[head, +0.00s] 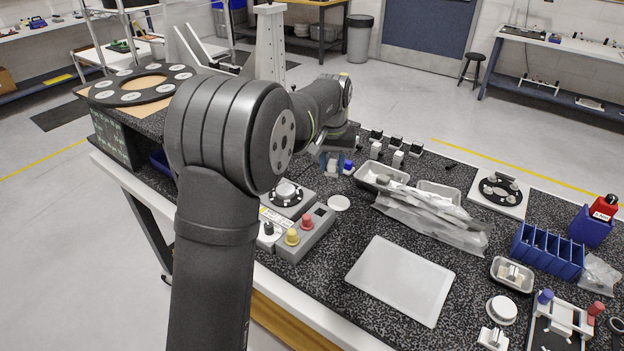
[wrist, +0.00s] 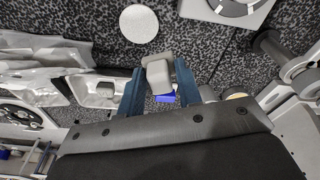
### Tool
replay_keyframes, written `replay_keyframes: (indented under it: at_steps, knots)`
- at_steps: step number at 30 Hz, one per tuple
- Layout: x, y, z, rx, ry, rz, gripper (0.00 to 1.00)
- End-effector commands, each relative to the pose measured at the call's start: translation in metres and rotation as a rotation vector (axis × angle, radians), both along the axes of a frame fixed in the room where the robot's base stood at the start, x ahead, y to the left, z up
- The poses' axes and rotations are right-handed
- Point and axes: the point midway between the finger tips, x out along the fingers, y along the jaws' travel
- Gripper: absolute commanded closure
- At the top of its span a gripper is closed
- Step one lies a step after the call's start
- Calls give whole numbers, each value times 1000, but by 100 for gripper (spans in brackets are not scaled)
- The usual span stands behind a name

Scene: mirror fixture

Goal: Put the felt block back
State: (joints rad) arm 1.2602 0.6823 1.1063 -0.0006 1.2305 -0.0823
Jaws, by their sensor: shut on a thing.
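My gripper (wrist: 160,70) has blue fingers and is shut on a small grey-beige block, which I take to be the felt block (wrist: 157,74). The block sits between the fingertips in the wrist view, above the dark speckled bench top. In the head view my gripper (head: 334,162) is small and partly hidden behind my own arm, near the back edge of the bench. I cannot make out the held block clearly there. A small blue thing (wrist: 166,98) shows just below the block in the wrist view.
A white disc (head: 338,202) lies on the bench near my gripper. A grey control box (head: 305,235) with knobs stands left of it. Metal trays (head: 369,179) and bagged parts (head: 430,215) lie to the right. A pale flat plate (head: 402,280) lies in front.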

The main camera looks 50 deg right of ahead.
Motion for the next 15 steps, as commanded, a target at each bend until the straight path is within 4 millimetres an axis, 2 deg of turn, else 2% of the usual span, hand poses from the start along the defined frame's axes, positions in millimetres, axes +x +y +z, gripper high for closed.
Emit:
replay_keyframes:
  at_steps: [3,7,10,15]
  knots:
    - [29,-3,-18,2,0,4,90]
    - [53,-5,-33,2,0,3,90]
    - [64,-7,-39,0,0,1,90]
    - [70,-8,-46,0,0,0,90]
